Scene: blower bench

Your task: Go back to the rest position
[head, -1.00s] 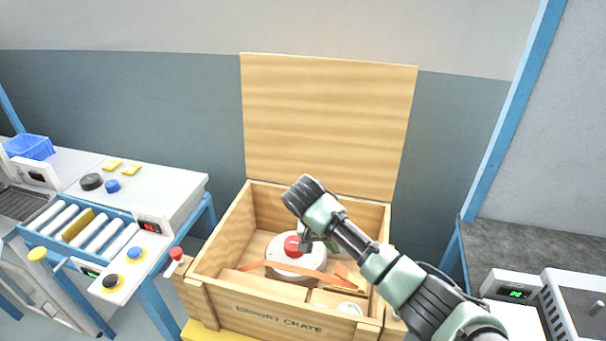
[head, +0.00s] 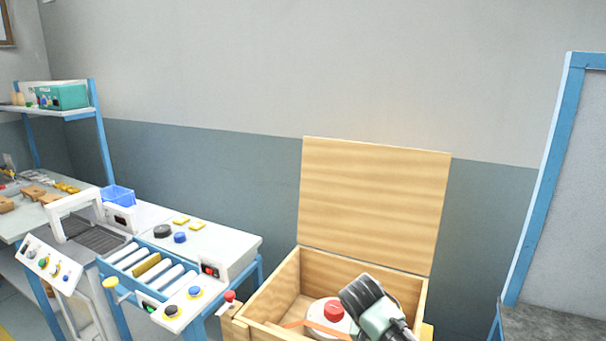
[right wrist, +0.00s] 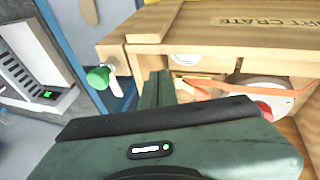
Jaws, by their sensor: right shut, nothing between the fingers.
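My right arm (head: 375,308) reaches in at the bottom of the head view, over the right part of the open wooden crate (head: 272,297). Its fingers are hidden there. In the right wrist view my right gripper (right wrist: 160,90) is shut and empty, in front of the crate wall (right wrist: 215,30). A white round blower with a red cap (head: 334,310) sits inside the crate with an orange strap across it. The strap also shows in the right wrist view (right wrist: 235,97). My left gripper is in no view.
The crate's lid (head: 375,195) stands upright behind it. A roller conveyor with buttons (head: 150,268) stands to the left, near a blue bin (head: 117,195) and a shelf (head: 60,111). A blue-framed panel (head: 565,190) stands at right. A green knob (right wrist: 98,77) is beside the crate.

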